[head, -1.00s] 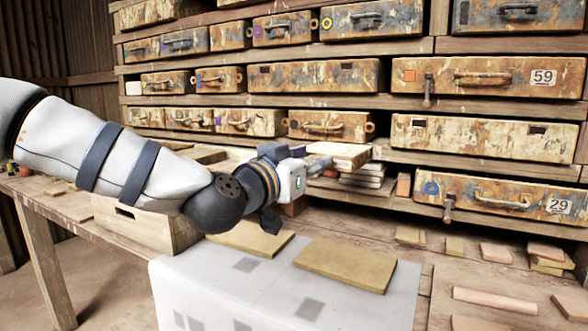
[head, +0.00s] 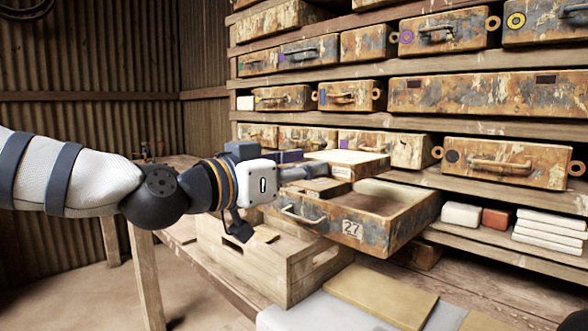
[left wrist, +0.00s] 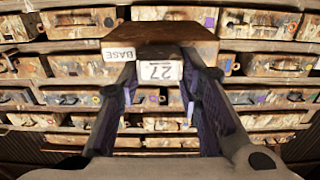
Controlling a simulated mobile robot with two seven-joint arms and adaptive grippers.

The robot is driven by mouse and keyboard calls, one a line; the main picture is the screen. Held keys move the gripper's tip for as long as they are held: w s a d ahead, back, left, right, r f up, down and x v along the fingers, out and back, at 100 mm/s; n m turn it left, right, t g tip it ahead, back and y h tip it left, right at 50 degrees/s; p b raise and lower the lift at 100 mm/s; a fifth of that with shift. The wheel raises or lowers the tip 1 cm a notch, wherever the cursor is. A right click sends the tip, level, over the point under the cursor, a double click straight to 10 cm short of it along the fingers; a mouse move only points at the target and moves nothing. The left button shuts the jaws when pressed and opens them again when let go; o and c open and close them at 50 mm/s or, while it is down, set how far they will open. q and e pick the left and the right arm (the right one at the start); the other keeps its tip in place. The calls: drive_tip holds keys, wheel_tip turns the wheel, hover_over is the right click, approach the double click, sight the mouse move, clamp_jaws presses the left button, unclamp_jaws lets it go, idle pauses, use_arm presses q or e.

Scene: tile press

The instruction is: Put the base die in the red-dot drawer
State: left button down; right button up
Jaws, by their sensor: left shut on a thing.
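My left gripper (head: 312,173) is shut on the base die (head: 352,158), a wooden block with a pale top and a white label. In the head view the die overlaps the back left of an open drawer (head: 385,235) labelled 27, with a front handle. The die seems held above the drawer's level; its exact height is unclear. I see no red dot on any drawer front.
Shelves of closed, worn drawers fill the back, one with a black dot (head: 452,156). A wooden crate (head: 300,272) stands below the open drawer. White and red blocks (head: 496,218) lie on a shelf at right. Yellowish boards (head: 380,296) lie at the front.

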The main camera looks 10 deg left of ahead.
sight(332, 175)
use_arm(q)
drive_tip(key=w+d, duration=0.1)
drive_tip(key=w+d+f, duration=0.1)
drive_tip(key=w+d, duration=0.1)
drive_tip(key=w+d+f, duration=0.1)
drive_tip(key=w, duration=0.1)
drive_tip(key=shift+w+d+f+b, duration=0.2)
drive_tip(key=shift+w+d+b, duration=0.05)
drive_tip(key=shift+d+b, duration=0.05)
drive_tip(key=w+d, duration=0.1)
drive_tip(key=w+d+f+b, duration=0.1)
drive_tip(key=w+f+b, duration=0.1)
drive_tip(key=w, duration=0.1)
drive_tip(key=shift+w+d, duration=0.1)
drive_tip(key=shift+d, duration=0.3)
drive_tip(key=shift+s+f+b, duration=0.15)
drive_tip(key=shift+f+b, duration=0.05)
drive_tip(key=shift+f, duration=0.55)
drive_tip(key=shift+s+f+b, duration=0.1)
drive_tip(key=shift+f+b, duration=0.05)
drive_tip(key=shift+f, duration=0.55)
use_arm(e)
drive_tip(key=s+f+g, duration=0.1)
drive_tip(key=s+f, duration=0.3)
drive_tip(key=shift+s+g, duration=0.35)
drive_tip(key=shift+g, duration=0.05)
use_arm(q)
drive_tip(key=shift+f, duration=0.1)
use_arm(e)
drive_tip(key=shift+d+f, duration=0.1)
